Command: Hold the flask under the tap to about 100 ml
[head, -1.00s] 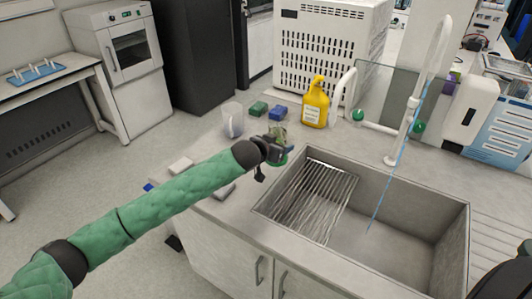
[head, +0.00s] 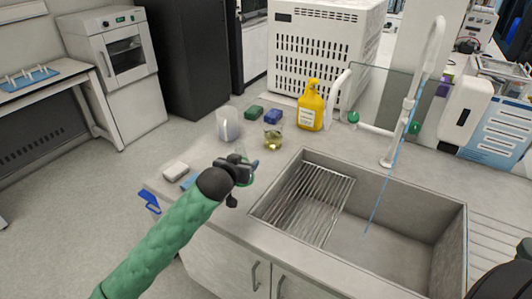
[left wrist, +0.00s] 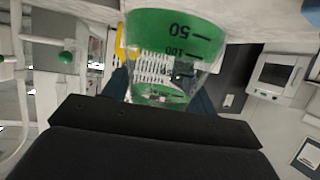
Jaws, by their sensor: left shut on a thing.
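My left gripper (head: 245,172) is shut on the flask, just left of the sink's near-left corner and above the counter. In the head view most of the flask is hidden by the gripper. In the left wrist view the flask (left wrist: 172,50) is large, clear, green at the end with the 50 mark, with the 100 mark in its clear part. That picture is upside down, so the flask is upright. The tap (head: 412,100) stands behind the sink (head: 440,225), and a thin blue stream (head: 385,180) runs from it into the basin, away from the flask.
A beaker with yellowish liquid (head: 273,137), a clear jug (head: 228,125), a yellow bottle (head: 311,107) and blue and green blocks stand behind the gripper. A wire rack (head: 308,203) lies in the sink's left part. The basin's right part is clear.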

